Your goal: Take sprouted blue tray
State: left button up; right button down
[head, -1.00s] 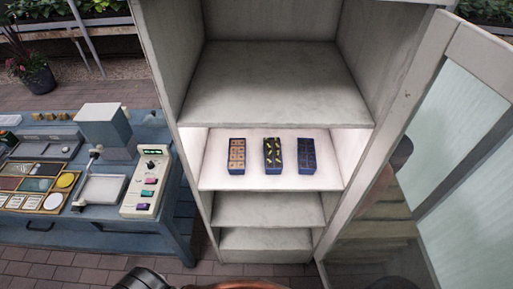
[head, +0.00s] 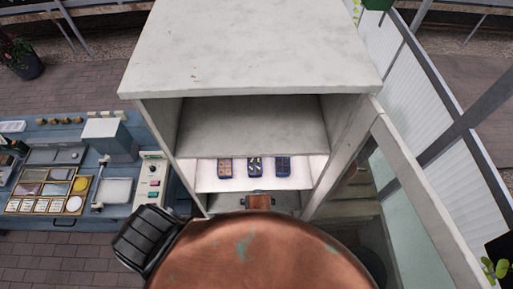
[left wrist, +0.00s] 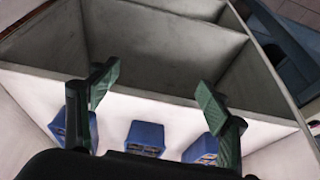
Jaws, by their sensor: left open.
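Three small blue trays stand in a row on the lit shelf of the cabinet. The left tray (head: 224,168) shows brown cells and the right tray (head: 283,166) looks dark. In the left wrist view, my left gripper (left wrist: 158,95) is open and empty, with its green-padded fingers spread in front of the shelf. A middle blue tray (left wrist: 145,137) shows between and beyond the fingers, apart from them. The other two trays are partly hidden behind the fingers. My right gripper is not in view.
The pale cabinet (head: 250,50) has its glass door (head: 400,190) open at the right. Shelf boards lie above and below the trays. A blue workbench (head: 70,222) with instruments stands to the left. My own copper-coloured part covers the lower middle of the head view.

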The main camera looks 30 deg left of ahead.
aim_at(255, 173)
pick_arm(q)
jog(key=shift+n, duration=0.4)
jog(key=w+a+r, duration=0.1)
jog(key=w+a+r+p, duration=0.1)
jog(key=w+r, duration=0.1)
jog(key=w+a+r+p, duration=0.1)
jog(key=w, duration=0.1)
jog(key=shift+a+r, duration=0.2)
jog(key=shift+a, duration=0.05)
jog(key=shift+w+a+p, duration=0.4)
jog(key=shift+w+a, duration=0.05)
jog(key=shift+w, duration=0.3)
jog(key=shift+w+a+r+p, duration=0.1)
jog(key=shift+w+a+p, duration=0.25)
jog(key=shift+w, duration=0.3)
jog(key=shift+w+a+p, duration=0.1)
jog(key=shift+w+a, duration=0.35)
jog(key=shift+w, duration=0.15)
jog(key=shift+w+x, duration=0.2)
jog(key=shift+x, duration=1.6)
jog(key=shift+a+r, duration=0.1)
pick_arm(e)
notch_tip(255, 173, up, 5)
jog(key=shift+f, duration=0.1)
pick_arm(q)
jog(key=shift+c, duration=0.3)
